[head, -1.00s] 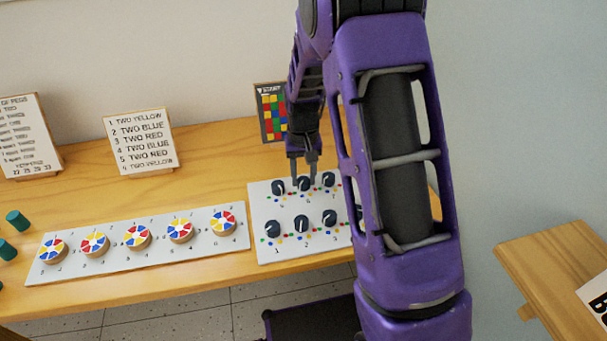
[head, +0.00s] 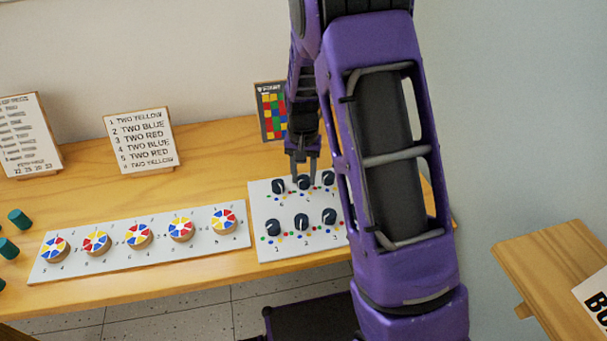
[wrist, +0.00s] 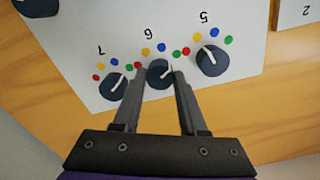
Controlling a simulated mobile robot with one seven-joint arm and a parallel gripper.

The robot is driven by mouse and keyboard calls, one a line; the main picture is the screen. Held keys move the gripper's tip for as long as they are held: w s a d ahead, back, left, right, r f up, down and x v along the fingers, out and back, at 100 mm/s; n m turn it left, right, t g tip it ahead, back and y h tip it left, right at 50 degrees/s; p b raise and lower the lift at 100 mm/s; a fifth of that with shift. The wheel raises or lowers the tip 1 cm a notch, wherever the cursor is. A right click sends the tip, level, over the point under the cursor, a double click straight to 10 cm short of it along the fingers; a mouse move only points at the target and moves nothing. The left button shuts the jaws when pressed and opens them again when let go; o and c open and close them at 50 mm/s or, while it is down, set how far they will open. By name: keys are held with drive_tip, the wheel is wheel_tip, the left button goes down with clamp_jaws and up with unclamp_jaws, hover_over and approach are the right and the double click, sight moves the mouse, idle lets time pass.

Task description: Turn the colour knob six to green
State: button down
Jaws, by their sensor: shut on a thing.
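The white knob panel (head: 265,240) holds two rows of dark knobs with white pointer lines and coloured dots around each. In the wrist view, upside-down numbers read 7, 6 and 5 from left to right. Knob six (wrist: 158,74) is the middle one, with red, yellow, blue and green dots around its far side. Its white pointer aims right and slightly up, close to the green dot (wrist: 177,54). My gripper (wrist: 161,75) is shut on knob six, one finger on each side. In the head view my gripper (head: 304,180) reaches down at the middle back-row knob.
Knob seven (wrist: 114,86) and knob five (wrist: 210,60) sit close on either side of the fingers. A colour-grid card (head: 272,112) stands behind the panel. A strip with several colour wheels (head: 70,275) lies to the left. My arm hides the panel's right part.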

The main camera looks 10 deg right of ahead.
sight(303, 178)
drive_tip(key=shift+c, duration=2.2)
unclamp_jaws()
wheel_tip(303, 178, up, 18)
drive_tip(key=p, duration=0.2)
drive_tip(key=shift+f, duration=0.25)
drive_tip(key=shift+w, duration=0.1)
